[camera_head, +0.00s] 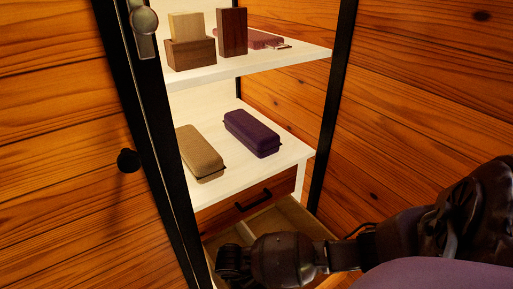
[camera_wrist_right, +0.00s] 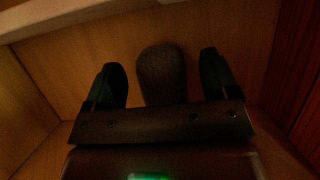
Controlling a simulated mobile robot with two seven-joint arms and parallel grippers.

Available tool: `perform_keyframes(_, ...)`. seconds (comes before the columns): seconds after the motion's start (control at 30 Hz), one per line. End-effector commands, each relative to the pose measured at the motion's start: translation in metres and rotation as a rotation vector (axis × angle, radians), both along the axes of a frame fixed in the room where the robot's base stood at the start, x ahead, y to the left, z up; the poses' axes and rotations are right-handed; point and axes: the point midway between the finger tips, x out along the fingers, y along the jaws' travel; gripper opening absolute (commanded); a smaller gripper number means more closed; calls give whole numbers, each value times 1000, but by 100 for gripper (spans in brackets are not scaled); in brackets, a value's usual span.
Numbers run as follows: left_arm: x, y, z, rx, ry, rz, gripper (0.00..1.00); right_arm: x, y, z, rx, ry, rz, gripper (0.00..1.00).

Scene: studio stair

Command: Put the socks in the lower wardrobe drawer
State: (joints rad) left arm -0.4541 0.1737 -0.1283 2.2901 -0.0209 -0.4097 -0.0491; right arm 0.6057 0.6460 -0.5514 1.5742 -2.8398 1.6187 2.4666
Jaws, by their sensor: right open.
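The lower wardrobe drawer (camera_head: 292,214) is pulled open below a shut wooden drawer front (camera_head: 276,190). My right arm comes in from the right and reaches down to the open drawer; its gripper (camera_head: 229,264) is at the drawer, partly dark. In the right wrist view the right gripper (camera_wrist_right: 160,75) is open, with its two fingers apart inside a wooden box-like space with a pale rim (camera_wrist_right: 90,15). A dark, rounded, fabric-like thing, possibly the socks (camera_wrist_right: 162,72), lies between the fingers with gaps on both sides. My left gripper is not in view.
On the shelf above stand a tan case (camera_head: 200,153) and a purple case (camera_head: 252,133). The top shelf holds wooden blocks (camera_head: 191,52) and a flat purple thing (camera_head: 262,38). Black posts (camera_head: 336,100) frame the wardrobe. A wooden door (camera_head: 60,140) is at the left.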

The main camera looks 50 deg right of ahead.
Motion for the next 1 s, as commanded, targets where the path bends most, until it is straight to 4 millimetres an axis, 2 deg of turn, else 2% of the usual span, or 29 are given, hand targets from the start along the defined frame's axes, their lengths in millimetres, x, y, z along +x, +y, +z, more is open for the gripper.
perform_keyframes(0.03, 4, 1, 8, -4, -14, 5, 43, 6, 4, 18, 2, -16, 1, 80)
perform_keyframes(0.1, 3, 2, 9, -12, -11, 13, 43, 8, 10, 32, 2, -17, 1, 80)
perform_keyframes(0.4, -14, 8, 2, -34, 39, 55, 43, 10, 29, 77, 2, -12, 0, 80)
perform_keyframes(0.6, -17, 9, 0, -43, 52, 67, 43, 10, 35, 89, 1, -6, -1, 80)
perform_keyframes(1.0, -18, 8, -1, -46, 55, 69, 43, 9, 36, 90, 0, -2, 0, 80)
